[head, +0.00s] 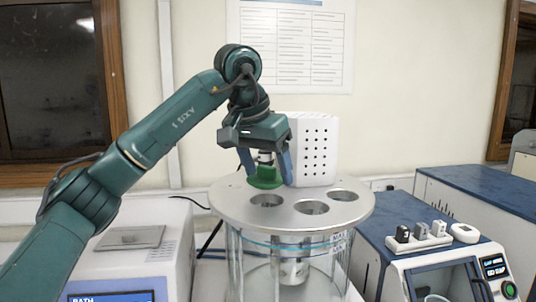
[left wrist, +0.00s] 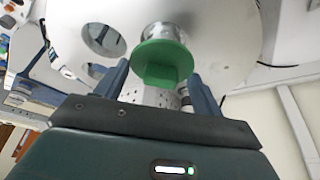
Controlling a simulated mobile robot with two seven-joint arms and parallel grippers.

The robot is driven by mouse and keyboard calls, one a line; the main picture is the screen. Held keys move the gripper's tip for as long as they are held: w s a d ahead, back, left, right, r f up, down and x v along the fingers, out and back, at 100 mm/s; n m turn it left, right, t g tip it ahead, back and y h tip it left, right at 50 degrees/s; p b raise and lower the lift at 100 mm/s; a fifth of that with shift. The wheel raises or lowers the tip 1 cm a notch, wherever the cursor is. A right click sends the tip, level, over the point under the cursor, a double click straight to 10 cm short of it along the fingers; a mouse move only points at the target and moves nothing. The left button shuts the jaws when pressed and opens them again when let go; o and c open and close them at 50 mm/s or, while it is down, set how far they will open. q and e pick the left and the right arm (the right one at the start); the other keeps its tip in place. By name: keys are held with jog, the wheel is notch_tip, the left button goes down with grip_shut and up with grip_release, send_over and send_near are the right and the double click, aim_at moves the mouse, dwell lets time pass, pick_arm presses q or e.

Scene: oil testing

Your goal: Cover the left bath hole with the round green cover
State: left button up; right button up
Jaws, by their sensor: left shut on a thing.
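The round green cover (head: 264,183) hangs between the fingers of my left gripper (head: 266,168), which is shut on it and points down. In the head view the cover is just behind the left bath hole (head: 267,201), which shows open and uncovered. Whether the cover touches the metal lid is hard to tell. In the left wrist view the green cover (left wrist: 162,62) sits between the two blue fingers (left wrist: 163,88) and hides part of the lid behind it. My right gripper is in neither view.
The round metal bath lid (head: 235,205) has two more open holes, in the middle (head: 310,208) and at the right (head: 344,195). A white perforated box (head: 318,150) stands at the back of the lid, close to the gripper. A blue-topped instrument (head: 400,240) stands at the right.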

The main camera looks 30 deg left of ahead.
aim_at(264, 176)
pick_arm(q)
jog(key=shift+w+f+b, duration=0.1)
jog(key=shift+f+b, duration=0.3)
jog(key=shift+f, duration=1)
jog(key=shift+p, duration=0.55)
jog(key=shift+f+b, duration=0.3)
jog(key=shift+f, duration=0.15)
dwell(0.4)
jog(key=shift+r, duration=0.35)
jog(key=shift+r, duration=0.55)
jog(key=shift+f, duration=0.65)
dwell(1.1)
jog(key=shift+r, duration=0.65)
jog(key=shift+f, duration=0.85)
dwell(0.5)
